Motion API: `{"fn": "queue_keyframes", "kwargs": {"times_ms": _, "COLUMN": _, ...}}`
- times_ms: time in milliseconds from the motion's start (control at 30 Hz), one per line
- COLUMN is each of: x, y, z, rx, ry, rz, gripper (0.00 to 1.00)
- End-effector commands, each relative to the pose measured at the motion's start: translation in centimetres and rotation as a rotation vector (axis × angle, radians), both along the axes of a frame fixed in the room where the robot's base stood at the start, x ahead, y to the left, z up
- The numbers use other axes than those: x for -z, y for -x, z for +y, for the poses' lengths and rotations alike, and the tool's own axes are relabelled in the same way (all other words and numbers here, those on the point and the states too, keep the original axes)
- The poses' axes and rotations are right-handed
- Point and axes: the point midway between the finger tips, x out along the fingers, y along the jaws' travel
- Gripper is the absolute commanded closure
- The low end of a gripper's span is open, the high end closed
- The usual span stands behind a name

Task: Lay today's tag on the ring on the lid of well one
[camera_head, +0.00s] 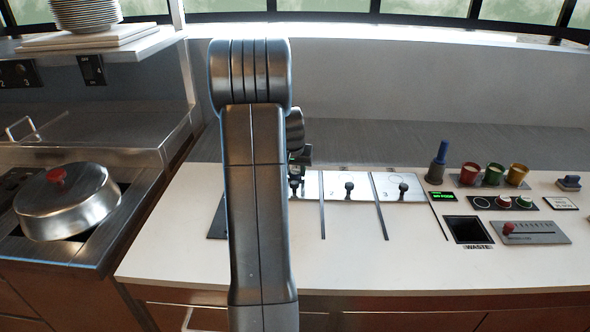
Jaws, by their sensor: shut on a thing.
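My gripper (297,180) is low over the lid of well one (311,187), mostly hidden behind my own arm. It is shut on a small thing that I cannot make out. Most of this lid, its ring and any tag on it are hidden. To its right are the silver lid of well two (336,181) and the lid of well three (415,183), each with a black knob. A dark panel (487,208) at the right bears a pale ring outline, a red disc and a green disc; I cannot tell whether these are tags.
Red, green and yellow cups (470,175) stand behind the panel, with a blue-topped holder (438,165) to their left. A square waste opening (467,230) and a slider plate (535,232) lie nearer. A domed lid (75,205) sits far left. The white counter front is clear.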

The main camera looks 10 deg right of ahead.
Motion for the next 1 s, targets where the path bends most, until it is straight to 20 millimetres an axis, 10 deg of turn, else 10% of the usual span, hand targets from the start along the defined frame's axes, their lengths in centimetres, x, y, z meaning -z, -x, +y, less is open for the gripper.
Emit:
{"fn": "queue_keyframes", "kwargs": {"times_ms": 167, "x": 0.4, "y": 0.0, "z": 0.0, "rx": 0.0, "ry": 0.0, "rz": 0.0, "gripper": 0.88}}
{"fn": "queue_keyframes", "kwargs": {"times_ms": 200, "x": 0.3, "y": 0.0, "z": 0.0, "rx": 0.0, "ry": 0.0, "rz": 0.0, "gripper": 0.6}}
{"fn": "queue_keyframes", "kwargs": {"times_ms": 300, "x": 0.3, "y": 0.0, "z": 0.0, "rx": 0.0, "ry": 0.0, "rz": 0.001, "gripper": 0.44}}
{"fn": "queue_keyframes", "kwargs": {"times_ms": 700, "x": -0.5, "y": 0.1, "z": 0.1, "rx": 0.0, "ry": 0.0, "rz": -0.001, "gripper": 0.44}}
{"fn": "queue_keyframes", "kwargs": {"times_ms": 1000, "x": -5.7, "y": 2.2, "z": 0.8, "rx": 0.0, "ry": 0.0, "rz": -0.004, "gripper": 0.44}}
